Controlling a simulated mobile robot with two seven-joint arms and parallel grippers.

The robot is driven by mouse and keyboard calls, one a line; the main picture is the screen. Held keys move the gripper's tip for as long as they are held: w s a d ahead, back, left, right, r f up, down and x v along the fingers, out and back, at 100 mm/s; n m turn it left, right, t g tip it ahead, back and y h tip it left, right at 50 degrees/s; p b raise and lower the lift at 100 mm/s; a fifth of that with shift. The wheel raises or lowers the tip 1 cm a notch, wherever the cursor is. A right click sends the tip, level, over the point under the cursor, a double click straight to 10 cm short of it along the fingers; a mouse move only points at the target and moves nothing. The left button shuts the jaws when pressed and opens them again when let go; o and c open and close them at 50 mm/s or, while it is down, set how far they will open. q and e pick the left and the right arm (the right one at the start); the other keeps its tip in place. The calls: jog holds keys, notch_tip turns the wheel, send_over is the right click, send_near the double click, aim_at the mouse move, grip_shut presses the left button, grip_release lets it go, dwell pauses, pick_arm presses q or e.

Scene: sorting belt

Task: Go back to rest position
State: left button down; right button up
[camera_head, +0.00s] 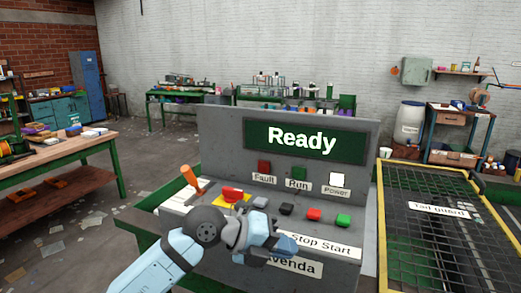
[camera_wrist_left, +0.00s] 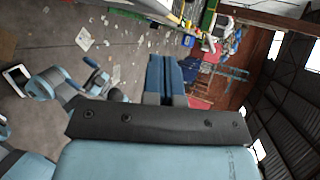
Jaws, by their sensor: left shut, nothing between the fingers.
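The grey control console (camera_head: 216,150) stands in front of me, with a green screen (camera_head: 304,139) reading "Ready". Its sloped panel has an orange-handled lever (camera_head: 190,177), a red knob on a yellow plate (camera_head: 232,194), and red (camera_head: 314,214) and green (camera_head: 343,220) buttons. My left gripper (camera_head: 287,245) is in front of the panel's lower part, near the "Stop Start" label; whether it touches cannot be told. Its fingers (camera_wrist_left: 165,75) are together and empty in the left wrist view. Blue-grey arm parts (camera_wrist_left: 55,85) also show there, perhaps of my right arm; its jaw state is unclear.
A yellow-framed mesh guard (camera_head: 440,225) labelled "Tail guard" stands right of the console. A wooden workbench (camera_head: 60,155) is at the left. Green tables (camera_head: 180,95) stand farther back. The floor (camera_head: 90,225) between bench and console is open, with scattered papers.

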pick_arm(q)
jog(key=s+a+f+n+t+y, duration=0.45)
jog(key=a+f+n+t, duration=0.25)
jog(key=a+f+n, duration=0.65)
jog(key=s+a+f+n+t+y, duration=0.3)
jog(key=s+a+f+n+t, duration=0.35)
jog(key=f+n, duration=0.8)
jog(key=s+a+f+n+g+y, duration=0.1)
jog(key=s+a+f+n+g, duration=0.15)
jog(key=s+f, duration=0.2)
jog(key=s+a+f+n+g+y, duration=0.1)
jog(key=s+f+n+g, duration=0.1)
jog(key=s+f+n, duration=0.3)
notch_tip(320, 180, up, 14)
jog(key=s+a+m+p, duration=0.1)
jog(key=s+m+p, duration=0.1)
jog(key=p, duration=1.3)
jog(key=shift+s+r+p, duration=0.2)
jog(key=shift+p, duration=0.1)
pick_arm(e)
notch_tip(320, 180, up, 13)
jog(key=s+d, duration=0.1)
jog(key=shift+s+d+n, duration=0.15)
jog(key=shift+s+n, duration=0.15)
jog(key=shift+s, duration=0.05)
